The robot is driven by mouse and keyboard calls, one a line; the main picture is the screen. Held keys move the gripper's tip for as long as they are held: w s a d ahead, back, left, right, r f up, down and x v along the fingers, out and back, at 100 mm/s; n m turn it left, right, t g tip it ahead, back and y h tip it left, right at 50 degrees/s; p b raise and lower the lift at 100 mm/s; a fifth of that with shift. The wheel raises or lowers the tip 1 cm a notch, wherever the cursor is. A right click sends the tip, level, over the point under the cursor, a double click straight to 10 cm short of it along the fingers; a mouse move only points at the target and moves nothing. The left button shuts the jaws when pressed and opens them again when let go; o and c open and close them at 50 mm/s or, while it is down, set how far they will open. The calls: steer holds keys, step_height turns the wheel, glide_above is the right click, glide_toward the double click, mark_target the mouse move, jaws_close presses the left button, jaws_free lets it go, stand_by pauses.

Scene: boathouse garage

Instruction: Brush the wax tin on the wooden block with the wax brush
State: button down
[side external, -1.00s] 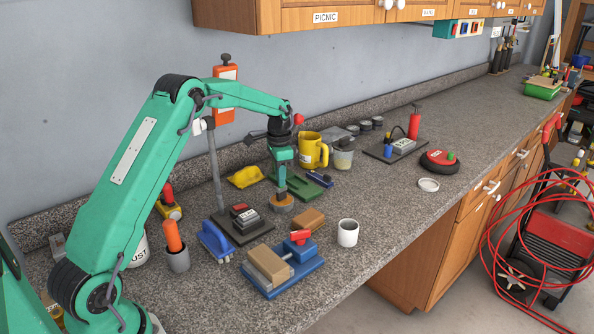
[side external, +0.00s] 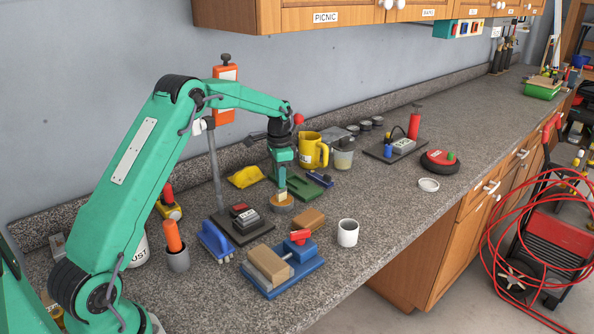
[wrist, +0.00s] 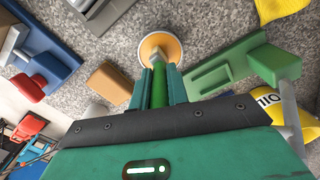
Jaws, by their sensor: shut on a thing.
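My gripper (wrist: 160,92) is shut on the green handle of the wax brush (wrist: 159,80), which points down. In the side view my gripper (side external: 282,180) is upright over the round wax tin (side external: 275,208). The tin (wrist: 175,37) also shows in the wrist view, with orange wax inside a pale rim. The pale brush tip (side external: 282,197) is over or at the wax; I cannot tell if it touches. A brown wooden block (side external: 308,220) lies on the counter in front of the tin. Another wooden block (side external: 267,262) sits in the blue vise (side external: 302,272).
A dark plate (side external: 240,229) with a grey and red item lies left of the tin. A green fixture (side external: 312,190) and a yellow mug (side external: 312,150) stand behind it. A white cup (side external: 348,233) is at the right front.

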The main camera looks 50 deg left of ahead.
steer(key=shift+r, duration=3.55)
steer(key=shift+d, duration=0.1)
